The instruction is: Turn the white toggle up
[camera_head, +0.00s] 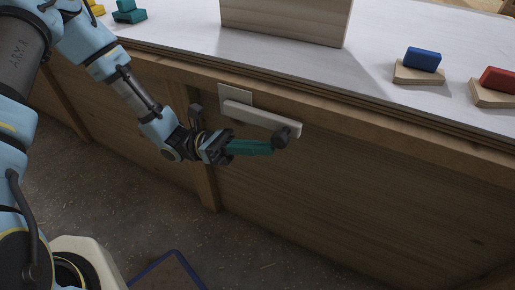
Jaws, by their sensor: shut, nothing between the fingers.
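The white toggle (262,117) is a long pale lever on a square white plate (236,95). The plate is fixed to the wooden front of the workbench. The lever slants from the plate down to the right, and its free end stands out near the right. My gripper (280,139) has teal fingers with dark tips. It is shut, with nothing held. The fingertips are at the lever's free right end, just below or against it; I cannot tell whether they touch. The tips overlap part of the lever's lower edge.
The light worktop (180,40) overhangs the panel just above the toggle. On it are a wooden box (286,20), a blue block (423,59) on a wooden base, a red block (498,79) and a teal block (128,11). A blue-edged item (168,270) lies on the floor.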

